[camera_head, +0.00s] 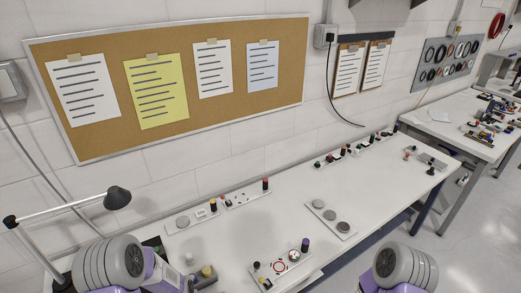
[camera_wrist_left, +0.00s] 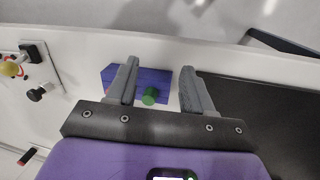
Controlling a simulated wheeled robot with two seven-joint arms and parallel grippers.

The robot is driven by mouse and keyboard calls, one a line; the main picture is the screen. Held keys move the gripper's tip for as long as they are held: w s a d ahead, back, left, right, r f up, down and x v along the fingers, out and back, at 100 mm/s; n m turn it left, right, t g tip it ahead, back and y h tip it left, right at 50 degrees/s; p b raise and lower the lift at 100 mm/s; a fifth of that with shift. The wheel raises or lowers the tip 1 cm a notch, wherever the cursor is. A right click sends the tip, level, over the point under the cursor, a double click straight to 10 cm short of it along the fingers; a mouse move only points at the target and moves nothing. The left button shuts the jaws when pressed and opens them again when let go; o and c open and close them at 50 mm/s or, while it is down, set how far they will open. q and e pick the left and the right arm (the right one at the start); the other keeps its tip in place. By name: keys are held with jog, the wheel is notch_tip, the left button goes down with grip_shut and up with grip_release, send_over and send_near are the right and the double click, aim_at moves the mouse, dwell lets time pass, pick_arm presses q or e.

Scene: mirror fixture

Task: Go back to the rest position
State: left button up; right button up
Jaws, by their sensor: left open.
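My left gripper (camera_wrist_left: 160,75) is open in the left wrist view, its two grey fingers spread apart with nothing held. A purple-blue block (camera_wrist_left: 160,77) lies on the white surface beyond the fingers, partly covered by the left finger. A green round piece (camera_wrist_left: 150,96) shows between the fingers, in front of the block, without visible contact with either finger. In the head view my left arm enters at the bottom left and my right arm at the bottom right. My right gripper is outside the picture.
A desk lamp (camera_head: 117,198) stands at the left. A dark surface (camera_wrist_left: 265,125) lies right of the left gripper.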

pick_arm(q)
jog(key=s+d+f+m+h, duration=0.2)
jog(key=s+d+f, duration=0.3)
jog(key=s+d, duration=0.6)
notch_tip(320, 180, down, 9)
jog(key=a+b, duration=0.2)
jog(key=b, duration=0.8)
jog(key=shift+s+a+f, duration=0.15)
jog(key=shift+s, duration=0.25)
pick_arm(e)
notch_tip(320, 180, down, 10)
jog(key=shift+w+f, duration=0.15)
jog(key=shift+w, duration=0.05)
